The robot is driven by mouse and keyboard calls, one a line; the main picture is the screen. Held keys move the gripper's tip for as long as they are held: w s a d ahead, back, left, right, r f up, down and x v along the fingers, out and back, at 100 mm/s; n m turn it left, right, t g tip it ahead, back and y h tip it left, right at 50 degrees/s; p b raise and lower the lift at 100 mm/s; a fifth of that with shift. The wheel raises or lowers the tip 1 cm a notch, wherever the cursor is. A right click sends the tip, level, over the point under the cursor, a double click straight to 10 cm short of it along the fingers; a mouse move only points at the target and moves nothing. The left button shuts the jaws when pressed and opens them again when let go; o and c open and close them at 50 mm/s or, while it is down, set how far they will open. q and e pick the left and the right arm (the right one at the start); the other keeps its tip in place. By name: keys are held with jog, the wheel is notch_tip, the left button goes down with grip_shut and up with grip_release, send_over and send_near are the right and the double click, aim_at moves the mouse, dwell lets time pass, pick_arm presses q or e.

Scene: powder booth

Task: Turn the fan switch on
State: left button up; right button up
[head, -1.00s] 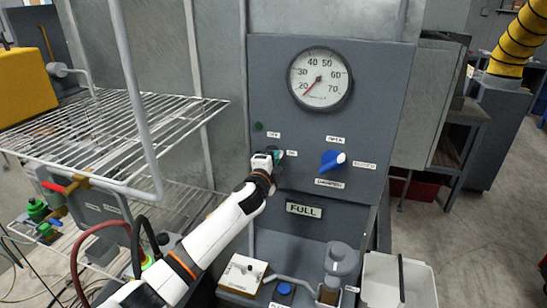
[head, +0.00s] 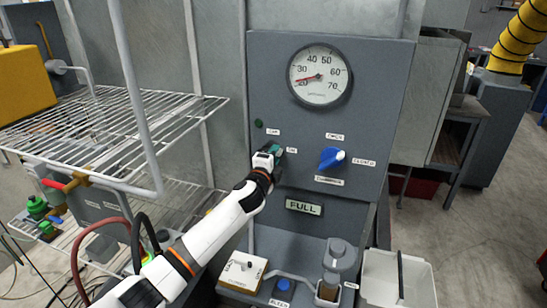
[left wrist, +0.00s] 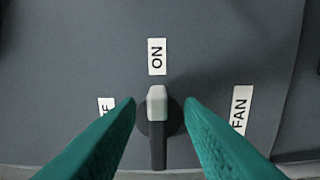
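The fan switch (left wrist: 157,122) shows in the left wrist view as a dark knob with a light grey tip, on a grey panel. Its tip points up at the ON label (left wrist: 157,57). The FAN label (left wrist: 240,108) is to its right, and a partly covered label is to its left. My left gripper (left wrist: 160,103) is open, with one green finger on each side of the knob and a visible gap to each. In the head view my left gripper (head: 275,151) is at the panel and hides the switch. My right gripper is not in view.
A round gauge (head: 320,76) is above, its needle between 20 and 30. A blue knob (head: 332,157) is to the right of my gripper. A wire rack (head: 110,130) stands left, close to my arm. A FULL sign (head: 304,207) is below.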

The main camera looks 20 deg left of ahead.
pick_arm(q)
jog(key=s+b, duration=0.2)
jog(key=s, duration=1)
jog(key=shift+a, duration=0.2)
